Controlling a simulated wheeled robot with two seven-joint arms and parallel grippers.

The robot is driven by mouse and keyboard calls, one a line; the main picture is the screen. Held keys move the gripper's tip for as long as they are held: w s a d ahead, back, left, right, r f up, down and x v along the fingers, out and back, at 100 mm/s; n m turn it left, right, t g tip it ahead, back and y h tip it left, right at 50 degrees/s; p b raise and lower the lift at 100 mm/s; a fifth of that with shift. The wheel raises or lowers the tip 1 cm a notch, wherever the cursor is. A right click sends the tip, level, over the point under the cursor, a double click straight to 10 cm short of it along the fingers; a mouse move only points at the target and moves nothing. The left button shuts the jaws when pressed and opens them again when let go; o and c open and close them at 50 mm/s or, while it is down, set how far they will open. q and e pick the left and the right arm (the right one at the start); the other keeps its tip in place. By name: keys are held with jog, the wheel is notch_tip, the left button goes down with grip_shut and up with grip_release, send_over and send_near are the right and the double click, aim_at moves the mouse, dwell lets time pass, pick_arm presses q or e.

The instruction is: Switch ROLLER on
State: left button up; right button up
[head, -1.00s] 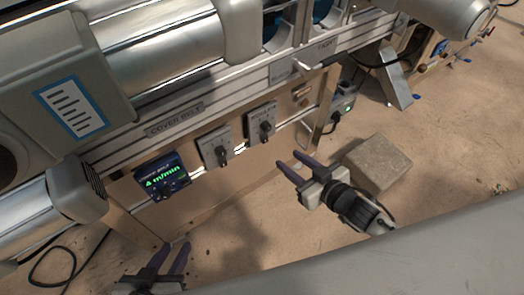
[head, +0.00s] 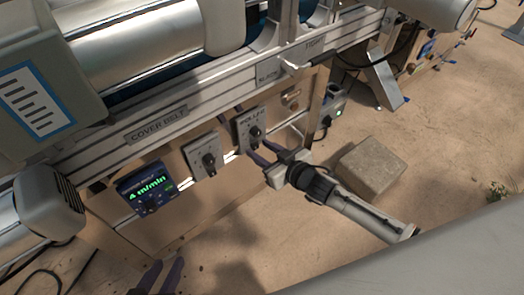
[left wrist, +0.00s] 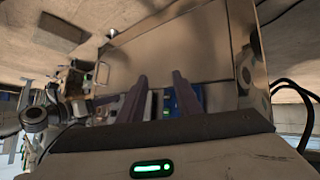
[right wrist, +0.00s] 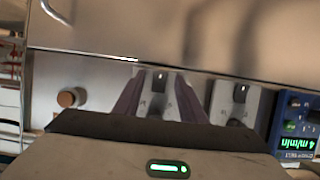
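The ROLLER switch (head: 250,126) is a grey plate with a black rotary knob, on the panel under the rail. My right gripper (head: 259,151) is open just in front of and slightly below it. In the right wrist view the ROLLER knob (right wrist: 159,80) shows between the open fingers, apart from them. The knob's on or off setting cannot be told. My left gripper (head: 168,265) is open and empty, low at the bottom edge of the head view. In the left wrist view its fingers (left wrist: 158,80) stand apart.
A second knob plate (head: 202,154) sits left of the ROLLER plate. Further left is a blue display (head: 147,187) reading 4 m/min. A COVER BELT label (head: 158,124) is on the rail. A stone-like block (head: 371,168) lies on the floor at right.

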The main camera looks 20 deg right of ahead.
grip_shut()
jog(key=shift+f, duration=0.15)
jog(key=t+b, duration=0.1)
jog(key=b, duration=0.2)
jog(key=t+y+b, duration=0.1)
jog(key=b, duration=0.2)
jog(key=shift+f+t+b, duration=0.3)
jog(key=shift+f+b, duration=0.05)
jog(key=shift+b, duration=0.05)
pick_arm(q)
jog(key=w+d+f+m+g+h, duration=0.1)
jog(key=d+f+g, duration=0.1)
jog(key=d+f, duration=0.1)
jog(key=shift+w+d+f+m+g, duration=0.2)
jog(key=shift+d+f+m+g, duration=0.2)
jog(key=shift+f, duration=0.35)
pick_arm(e)
jog(key=shift+r, duration=0.1)
